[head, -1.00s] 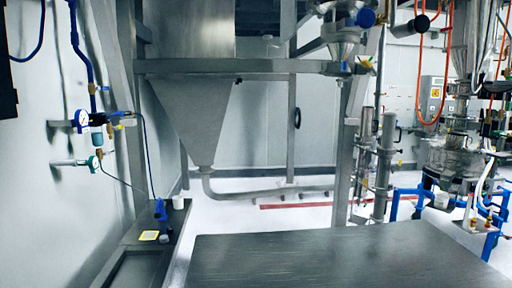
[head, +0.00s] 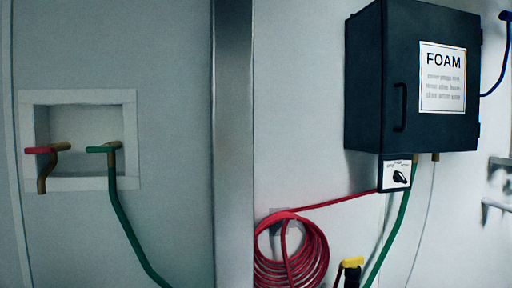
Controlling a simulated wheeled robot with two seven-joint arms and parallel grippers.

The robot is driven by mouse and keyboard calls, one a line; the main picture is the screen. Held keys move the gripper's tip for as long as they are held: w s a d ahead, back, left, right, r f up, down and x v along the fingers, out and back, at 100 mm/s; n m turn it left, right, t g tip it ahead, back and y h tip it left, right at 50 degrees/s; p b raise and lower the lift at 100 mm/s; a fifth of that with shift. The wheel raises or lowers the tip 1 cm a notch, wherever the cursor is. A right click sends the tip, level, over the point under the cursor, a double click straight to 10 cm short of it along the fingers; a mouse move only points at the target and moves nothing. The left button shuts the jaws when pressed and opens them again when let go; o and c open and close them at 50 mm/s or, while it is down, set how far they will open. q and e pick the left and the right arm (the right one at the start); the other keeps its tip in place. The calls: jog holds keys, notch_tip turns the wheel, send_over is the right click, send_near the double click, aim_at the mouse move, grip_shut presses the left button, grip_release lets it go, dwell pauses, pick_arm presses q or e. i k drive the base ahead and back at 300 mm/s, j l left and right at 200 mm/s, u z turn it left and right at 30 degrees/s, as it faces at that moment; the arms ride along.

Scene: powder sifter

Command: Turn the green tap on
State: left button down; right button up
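The green tap (head: 103,149) is in a white-framed recess in the wall at the left of the head view. Its green handle lies level, pointing left, on a brass body. A green hose (head: 122,215) hangs from it and runs down to the right, out of the picture. A red-handled tap (head: 42,151) with a brass spout sits to its left in the same recess. Neither of my grippers shows in the head view.
A dark FOAM box (head: 385,85) with a small knob panel (head: 397,175) hangs on the wall at the right. A coiled red hose (head: 290,255) hangs below it. A metal post (head: 233,140) stands between the recess and the box. A yellow-topped black object (head: 350,268) is at the bottom.

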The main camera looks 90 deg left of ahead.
aim_at(106, 148)
jog(key=u, duration=3.65)
